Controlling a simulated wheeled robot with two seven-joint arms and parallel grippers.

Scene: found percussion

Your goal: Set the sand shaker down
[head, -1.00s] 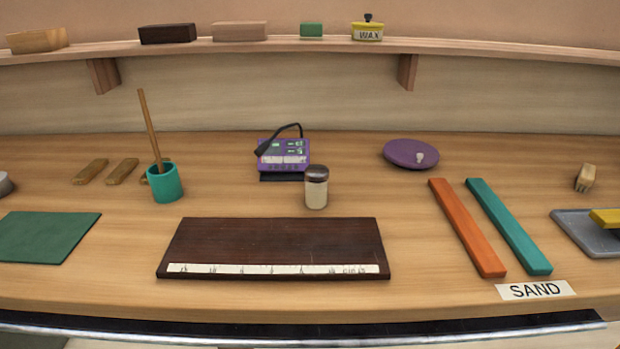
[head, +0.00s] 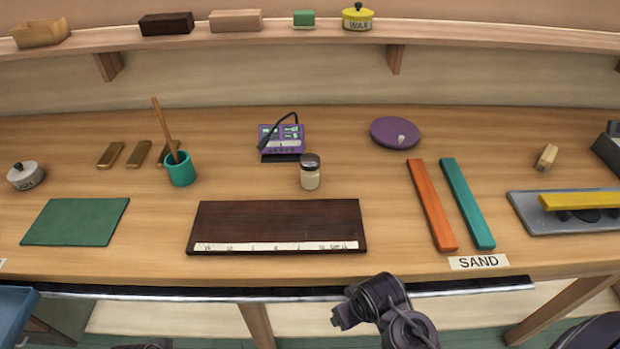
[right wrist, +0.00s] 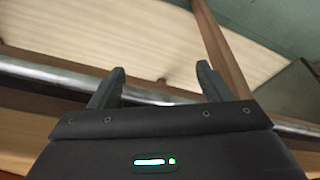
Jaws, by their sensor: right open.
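The sand shaker (head: 310,175), a small clear jar with pale contents and a dark lid, stands upright on the bench in the head view. It is behind the dark brown board (head: 280,222) and in front of the purple device; nothing holds it. My right arm shows below the bench's front edge in the head view. In the right wrist view my right gripper (right wrist: 160,82) is open, with nothing between its fingers. My left gripper is not in view. A SAND label (head: 478,262) lies at the front edge, before an orange bar (head: 432,205) and a teal bar (head: 467,203).
A teal cup (head: 180,170) with a stick stands left of the shaker. The purple device (head: 281,138) and a purple disc (head: 395,132) are behind. A grey tray (head: 530,225) is at right, a green mat (head: 75,222) at left. Bench between board and orange bar is clear.

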